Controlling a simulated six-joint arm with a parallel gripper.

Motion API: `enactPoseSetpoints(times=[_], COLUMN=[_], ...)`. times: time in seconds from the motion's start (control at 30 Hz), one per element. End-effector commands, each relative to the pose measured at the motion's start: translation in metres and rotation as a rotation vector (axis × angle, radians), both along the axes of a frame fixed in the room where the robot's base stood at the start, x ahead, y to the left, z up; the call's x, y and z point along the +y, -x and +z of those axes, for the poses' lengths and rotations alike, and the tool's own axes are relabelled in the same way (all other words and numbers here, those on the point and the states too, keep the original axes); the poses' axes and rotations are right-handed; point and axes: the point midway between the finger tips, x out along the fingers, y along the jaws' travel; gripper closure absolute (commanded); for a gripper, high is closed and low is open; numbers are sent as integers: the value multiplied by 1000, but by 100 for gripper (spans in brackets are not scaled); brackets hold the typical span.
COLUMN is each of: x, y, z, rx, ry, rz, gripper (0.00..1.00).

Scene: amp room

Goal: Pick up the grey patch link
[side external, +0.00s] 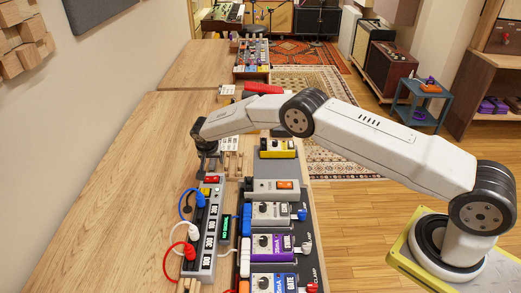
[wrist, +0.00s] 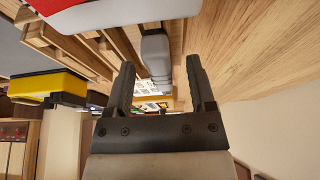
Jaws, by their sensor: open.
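A grey rounded piece that looks like the grey patch link (wrist: 155,52) shows in the wrist view, between and beyond my fingertips, beside slatted wood. My gripper (wrist: 160,68) is open, with its two dark fingers apart on either side of the piece in the picture. I see no contact between them. In the side external view my gripper (side external: 206,158) is low over the wooden bench, just beyond the far end of the power strip. The arm's end hides the space under it there, and I cannot make out the grey piece in that view.
The grey power strip (side external: 207,235) has blue, white and red plugs with cables. A slatted wooden rack (side external: 233,165) stands right of my gripper. Pedal boxes, including a yellow one (side external: 278,149), line the right side. The wooden bench (side external: 120,190) is clear at left.

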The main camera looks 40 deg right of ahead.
Motion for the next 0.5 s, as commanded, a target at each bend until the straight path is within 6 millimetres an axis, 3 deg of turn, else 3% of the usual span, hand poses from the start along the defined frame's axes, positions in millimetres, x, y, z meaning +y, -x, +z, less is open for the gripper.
enactPoseSetpoints(times=[0.2, 0.4, 0.43, 0.5], x=[0, 0, 0, 0], y=[0, 0, 0, 0], z=[0, 0, 0, 0], rx=[0, 0, 0, 0], ry=[0, 0, 0, 0], rz=[0, 0, 0, 0], gripper=[29, 93, 100, 100])
